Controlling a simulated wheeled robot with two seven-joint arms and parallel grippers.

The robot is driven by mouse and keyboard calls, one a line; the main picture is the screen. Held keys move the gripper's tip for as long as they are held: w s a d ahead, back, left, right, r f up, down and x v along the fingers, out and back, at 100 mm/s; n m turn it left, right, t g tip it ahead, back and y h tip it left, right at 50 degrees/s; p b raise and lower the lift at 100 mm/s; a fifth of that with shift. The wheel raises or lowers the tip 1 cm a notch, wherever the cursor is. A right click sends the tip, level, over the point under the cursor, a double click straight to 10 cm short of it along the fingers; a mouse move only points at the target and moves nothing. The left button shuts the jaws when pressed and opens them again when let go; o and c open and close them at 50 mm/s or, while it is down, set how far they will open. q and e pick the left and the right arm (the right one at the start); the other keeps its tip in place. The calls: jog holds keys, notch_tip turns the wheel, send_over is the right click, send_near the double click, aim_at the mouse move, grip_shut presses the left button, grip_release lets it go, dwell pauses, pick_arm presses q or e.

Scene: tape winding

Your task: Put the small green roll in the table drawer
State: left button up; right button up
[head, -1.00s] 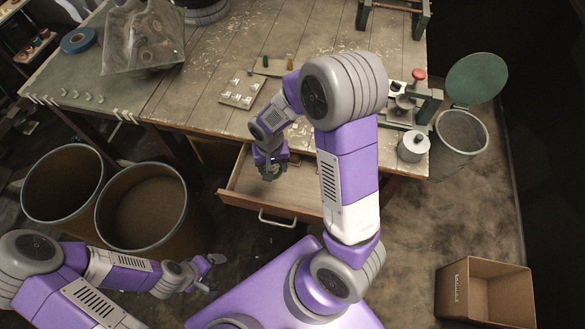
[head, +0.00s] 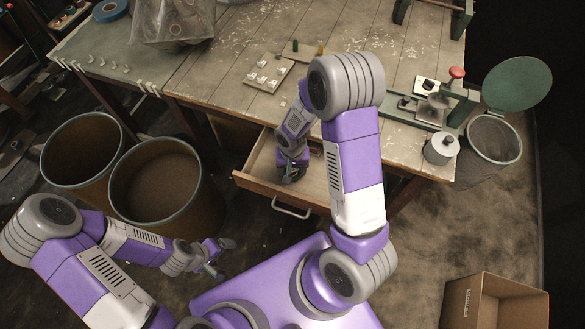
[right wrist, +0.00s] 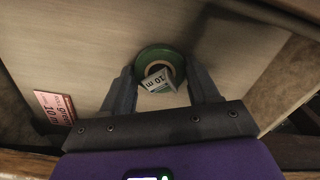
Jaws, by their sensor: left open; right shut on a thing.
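The small green roll (right wrist: 160,51) is between the two fingers of my right gripper, with a white "10 m" label across its hole. My right gripper (head: 291,175) is shut on it, at the open table drawer (head: 262,186). In the right wrist view the roll is over the pale drawer floor (right wrist: 75,50); I cannot tell whether it touches it. In the head view the roll is hard to make out under the gripper. My left gripper (head: 222,255) is open and empty, low beside the bins and away from the drawer.
A pink label (right wrist: 53,108) lies on the drawer floor. The drawer handle (head: 291,212) faces me. Two round bins (head: 155,185) stand to the left. A cardboard box (head: 497,300) stands at lower right. The worktable (head: 225,75) carries a white-piece board and a green device.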

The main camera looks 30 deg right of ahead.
jog(key=shift+f, duration=0.2)
jog(key=o, duration=1)
jog(key=shift+o, duration=0.2)
jog(key=shift+r, duration=0.25)
notch_tip(320, 180, up, 12)
jog(key=p, duration=0.4)
